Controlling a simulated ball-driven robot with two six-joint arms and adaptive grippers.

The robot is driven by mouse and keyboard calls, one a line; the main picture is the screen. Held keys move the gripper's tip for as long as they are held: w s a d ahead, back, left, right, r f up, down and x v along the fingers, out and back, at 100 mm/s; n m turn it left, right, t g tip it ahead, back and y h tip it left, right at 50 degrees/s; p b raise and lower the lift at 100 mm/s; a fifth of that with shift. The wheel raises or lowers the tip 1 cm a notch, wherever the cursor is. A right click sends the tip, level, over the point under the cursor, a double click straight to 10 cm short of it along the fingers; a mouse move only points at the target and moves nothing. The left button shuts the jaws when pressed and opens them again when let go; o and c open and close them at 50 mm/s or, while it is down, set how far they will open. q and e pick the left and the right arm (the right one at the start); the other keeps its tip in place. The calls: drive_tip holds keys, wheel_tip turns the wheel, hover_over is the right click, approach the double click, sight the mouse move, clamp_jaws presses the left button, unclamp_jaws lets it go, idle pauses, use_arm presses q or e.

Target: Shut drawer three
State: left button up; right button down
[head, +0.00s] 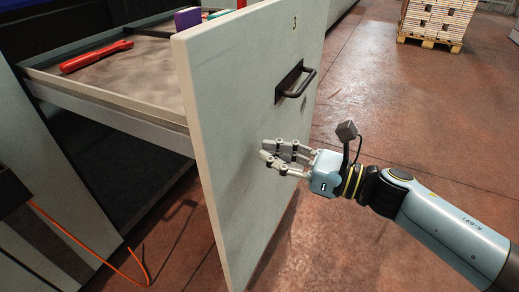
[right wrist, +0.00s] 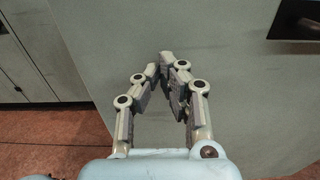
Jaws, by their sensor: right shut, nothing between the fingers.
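Drawer three (head: 255,110) is pulled far out of its cabinet in the head view. Its tall pale front carries the number 3 near the top and a dark bar handle (head: 297,83). Its tray (head: 130,75) shows behind the front. My right gripper (head: 268,150) is shut and empty at the outer face of the drawer front, below the handle. In the right wrist view the fingertips (right wrist: 166,62) point at the grey front (right wrist: 230,90); I cannot tell whether they touch it. The handle recess (right wrist: 297,22) shows at the upper right. My left gripper is not in view.
A red tool (head: 97,56) and a purple box (head: 188,19) lie in the drawer. An orange cable (head: 85,246) runs down at the lower left. A loaded pallet (head: 435,22) stands at the back right. The reddish floor right of the drawer is clear.

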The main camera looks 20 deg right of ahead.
drive_tip(key=shift+x, duration=1.4)
drive_tip(key=shift+w, duration=0.1)
